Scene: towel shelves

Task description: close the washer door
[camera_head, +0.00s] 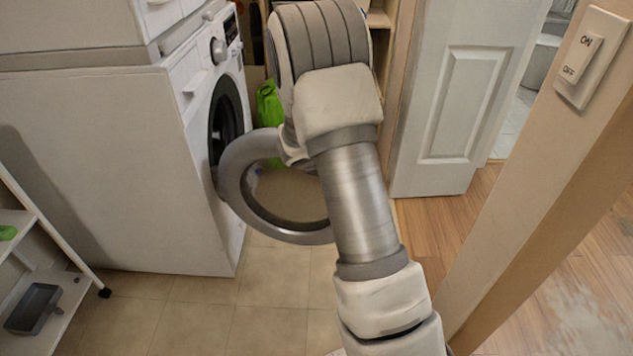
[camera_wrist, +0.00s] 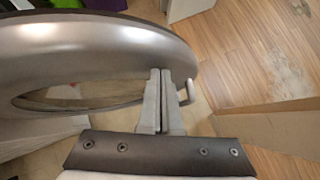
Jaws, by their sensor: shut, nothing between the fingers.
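The white front-loading washer (camera_head: 120,160) stands at the left in the head view, its dark round opening (camera_head: 226,118) showing. Its round grey door (camera_head: 262,215) hangs wide open, swung out from the front. My arm hides the door's right part in that view. In the wrist view the door's grey rim (camera_wrist: 100,50) fills the upper left. My gripper (camera_wrist: 160,75) is shut and empty, its fingertips at the rim's outer part; I cannot tell whether they touch it. A small hooked handle (camera_wrist: 187,92) shows just right of the fingers. The fingertips are hidden in the head view.
A white shelf cart (camera_head: 40,270) stands at the lower left. A green bottle (camera_head: 269,103) stands behind the door. A white panelled door (camera_head: 455,110) and a wall edge with a light switch (camera_head: 590,58) lie to the right. Tiled floor (camera_head: 190,315) is clear in front.

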